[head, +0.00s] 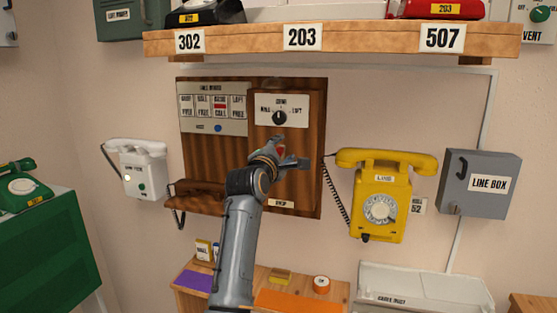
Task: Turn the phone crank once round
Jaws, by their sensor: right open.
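A brown wooden phone panel (311,120) hangs on the wall in the middle of the head view. It carries a white plate with a black selector knob (280,118) and a board of small labelled windows (212,107). My right gripper (291,152) is open in front of the panel's right half, below the knob. A small red patch shows by its fingers; I cannot tell what it belongs to. I cannot make out the crank; my gripper and wrist cover that part of the panel. My left gripper is out of view.
A yellow dial phone (382,200) hangs right of the panel, with a grey line box (480,184) beyond. A white phone (139,172) hangs to the left. A wooden shelf (365,40) juts out above; a low wooden stand (336,290) is below.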

